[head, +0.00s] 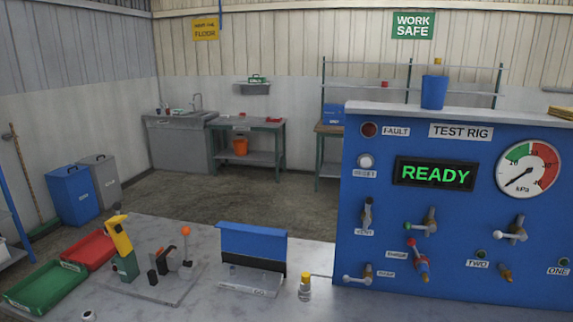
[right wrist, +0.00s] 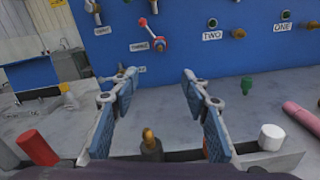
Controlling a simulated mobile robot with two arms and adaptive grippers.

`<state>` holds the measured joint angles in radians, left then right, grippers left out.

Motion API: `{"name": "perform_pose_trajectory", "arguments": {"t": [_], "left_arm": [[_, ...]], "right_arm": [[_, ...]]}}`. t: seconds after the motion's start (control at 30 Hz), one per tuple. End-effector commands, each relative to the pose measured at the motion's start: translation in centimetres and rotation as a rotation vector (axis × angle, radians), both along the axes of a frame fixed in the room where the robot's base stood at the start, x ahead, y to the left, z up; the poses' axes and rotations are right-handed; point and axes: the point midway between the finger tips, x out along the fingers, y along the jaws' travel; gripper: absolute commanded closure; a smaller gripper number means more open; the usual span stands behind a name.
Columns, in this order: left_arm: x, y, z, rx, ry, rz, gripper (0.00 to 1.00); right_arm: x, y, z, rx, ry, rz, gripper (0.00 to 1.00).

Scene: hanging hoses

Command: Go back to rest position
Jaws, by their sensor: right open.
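My right gripper (right wrist: 160,86) is open in the right wrist view, with its two blue-padded fingers apart and nothing held between the tips. It points over the grey bench toward the blue test rig panel (right wrist: 180,45). A small brass-topped piece (right wrist: 149,140) shows low between the finger bases; I cannot tell what it belongs to. The test rig (head: 450,240) also stands at the right of the head view, with its display (head: 436,174) reading READY. Neither gripper shows in the head view, and my left gripper is not in any frame.
In the head view, a green tray (head: 45,287), a red tray (head: 88,249), a yellow-handled tool (head: 119,236), a blue-backed stand (head: 253,245) and a small bottle (head: 305,288) occupy the bench. In the right wrist view, a pink cylinder (right wrist: 302,117) lies right and a red one (right wrist: 37,148) stands left.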

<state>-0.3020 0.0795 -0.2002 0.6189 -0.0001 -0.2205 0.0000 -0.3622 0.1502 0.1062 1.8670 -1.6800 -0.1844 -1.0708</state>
Motion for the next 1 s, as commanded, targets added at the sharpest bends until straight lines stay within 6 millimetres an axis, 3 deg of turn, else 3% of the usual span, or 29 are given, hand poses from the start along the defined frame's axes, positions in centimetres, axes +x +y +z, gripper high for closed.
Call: {"name": "perform_pose_trajectory", "arguments": {"t": [0.37, 0.63, 0.73, 0.83, 1.0], "left_arm": [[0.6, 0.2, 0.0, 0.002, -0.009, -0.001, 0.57], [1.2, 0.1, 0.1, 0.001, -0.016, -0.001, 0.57], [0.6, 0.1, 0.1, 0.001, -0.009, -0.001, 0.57], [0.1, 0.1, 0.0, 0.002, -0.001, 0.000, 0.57], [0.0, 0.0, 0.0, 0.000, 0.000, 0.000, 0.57]], "right_arm": [[-1.8, -2.1, 2.0, 0.342, -0.123, -0.138, 0.57], [-4.8, -4.1, 1.7, 0.783, -0.235, -0.321, 0.57], [-6.6, -4.4, 0.3, 1.029, -0.276, -0.432, 0.57], [-9.2, -3.6, -2.2, 1.334, -0.298, -0.588, 0.57], [-14.1, 1.2, -7.1, 1.788, -0.252, -0.900, 0.57]]}}
